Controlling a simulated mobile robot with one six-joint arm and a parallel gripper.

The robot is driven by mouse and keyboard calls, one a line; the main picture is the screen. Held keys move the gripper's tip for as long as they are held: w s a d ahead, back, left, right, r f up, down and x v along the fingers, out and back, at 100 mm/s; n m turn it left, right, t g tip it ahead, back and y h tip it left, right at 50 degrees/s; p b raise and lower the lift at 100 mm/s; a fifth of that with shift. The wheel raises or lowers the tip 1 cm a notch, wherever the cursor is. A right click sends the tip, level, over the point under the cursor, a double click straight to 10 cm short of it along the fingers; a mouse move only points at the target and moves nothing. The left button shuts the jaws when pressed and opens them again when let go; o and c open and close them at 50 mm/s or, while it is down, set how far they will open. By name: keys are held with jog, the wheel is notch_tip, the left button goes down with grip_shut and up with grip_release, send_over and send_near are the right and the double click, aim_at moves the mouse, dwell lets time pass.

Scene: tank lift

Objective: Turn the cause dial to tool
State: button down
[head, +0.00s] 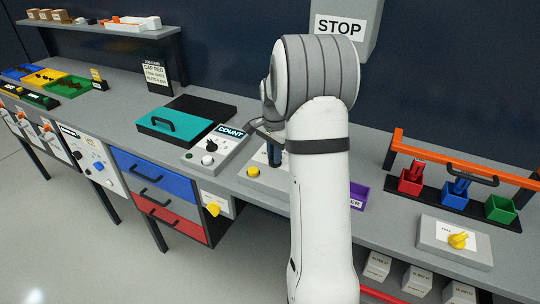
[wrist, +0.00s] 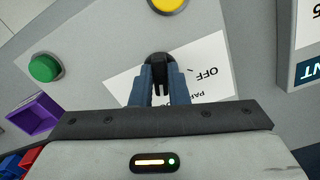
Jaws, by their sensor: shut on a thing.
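My gripper (wrist: 160,82) is shut on a black dial knob (wrist: 158,60) in the wrist view, one blue finger on each side of it. The knob sits on a grey panel with a white label (wrist: 202,70). The label reads "OFF" and, partly hidden, a word starting "PA"; the word "tool" does not show. The knob's pointing direction is hidden between the fingers. In the head view my gripper (head: 275,158) reaches down onto this panel (head: 258,182), mostly behind my arm.
A yellow button (wrist: 168,3) and a green button (wrist: 44,67) flank the dial. A purple tray (wrist: 34,113) is nearby. In the head view the COUNT box (head: 218,153) stands just left. Another yellow knob (head: 459,240) is on a box at right.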

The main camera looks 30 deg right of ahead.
jog(key=c, duration=1.4)
grip_release()
jog(key=shift+r, duration=3.95)
